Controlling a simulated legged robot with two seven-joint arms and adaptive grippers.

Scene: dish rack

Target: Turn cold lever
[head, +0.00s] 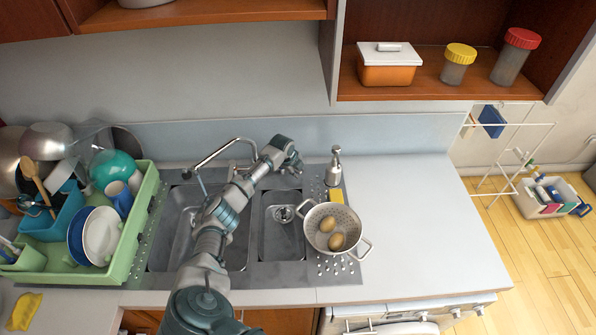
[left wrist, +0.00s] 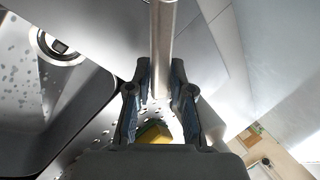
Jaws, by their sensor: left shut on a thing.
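The faucet (head: 226,148) rises behind the sink, with its curved metal spout reaching left over the left basin. My left arm crosses the sink, and my left gripper (head: 292,160) is at the back of the counter, right of the faucet. In the left wrist view, a slim metal bar (left wrist: 162,45), apparently the cold lever, runs between the fingers. The left gripper (left wrist: 161,72) is shut on it. The lever cannot be made out in the head view, where the gripper covers that spot. My right gripper is not in view.
A soap dispenser (head: 334,166) and a yellow sponge (head: 336,195) stand close right of the gripper. A colander (head: 318,216) with brown eggs sits right of the right basin (head: 275,243). A green dish rack (head: 135,225) fills the left. The right counter (head: 410,220) is clear.

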